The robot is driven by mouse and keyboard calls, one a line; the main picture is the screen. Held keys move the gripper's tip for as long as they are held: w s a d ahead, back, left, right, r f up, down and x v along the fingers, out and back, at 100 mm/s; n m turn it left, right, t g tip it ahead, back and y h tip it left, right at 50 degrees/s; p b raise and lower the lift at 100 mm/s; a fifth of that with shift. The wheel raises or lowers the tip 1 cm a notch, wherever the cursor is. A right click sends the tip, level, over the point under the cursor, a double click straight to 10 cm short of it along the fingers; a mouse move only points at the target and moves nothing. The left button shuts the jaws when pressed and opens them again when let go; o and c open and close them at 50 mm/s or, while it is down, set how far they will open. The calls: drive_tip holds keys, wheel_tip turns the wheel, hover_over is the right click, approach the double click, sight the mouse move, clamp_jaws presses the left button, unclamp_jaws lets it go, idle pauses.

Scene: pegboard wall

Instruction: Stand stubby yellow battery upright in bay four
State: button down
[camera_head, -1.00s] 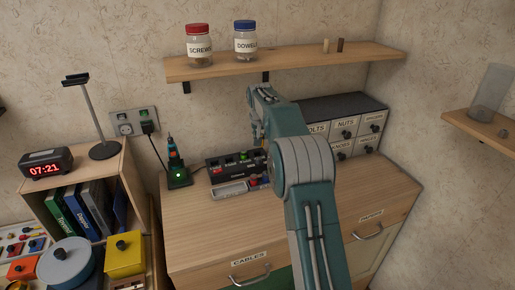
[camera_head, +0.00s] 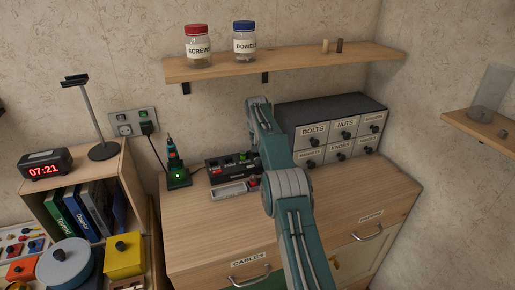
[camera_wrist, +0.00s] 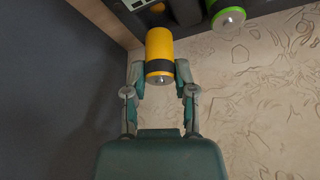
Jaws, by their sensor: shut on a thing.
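The stubby yellow battery (camera_wrist: 158,48), with a dark band and a metal end facing the wrist camera, sits between the fingers of my gripper (camera_wrist: 160,70). My gripper is shut on it. A green battery (camera_wrist: 228,18) stands to its right in the wrist view, apart from it. In the head view the dark bay block (camera_head: 222,163) is on the worktop, with red and green parts on it. My arm hides its right end, my gripper and the yellow battery there. I cannot tell whether the yellow battery touches a bay.
A dark drawer cabinet (camera_head: 325,148) stands right of my arm. A light tray (camera_head: 232,189) lies in front of the block, and a tool in a green-lit base (camera_head: 177,178) stands to its left. A shelf with jars (camera_head: 290,62) is above. The worktop's front left is clear.

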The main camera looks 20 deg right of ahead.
drive_tip(key=shift+f, duration=1.5)
drive_tip(key=shift+c, duration=2.1)
unclamp_jaws()
drive_tip(key=shift+r, duration=0.15)
drive_tip(key=v, duration=1.1)
drive_tip(key=shift+s+r, duration=0.25)
drive_tip(key=shift+r, duration=0.1)
drive_tip(key=shift+s, duration=0.15)
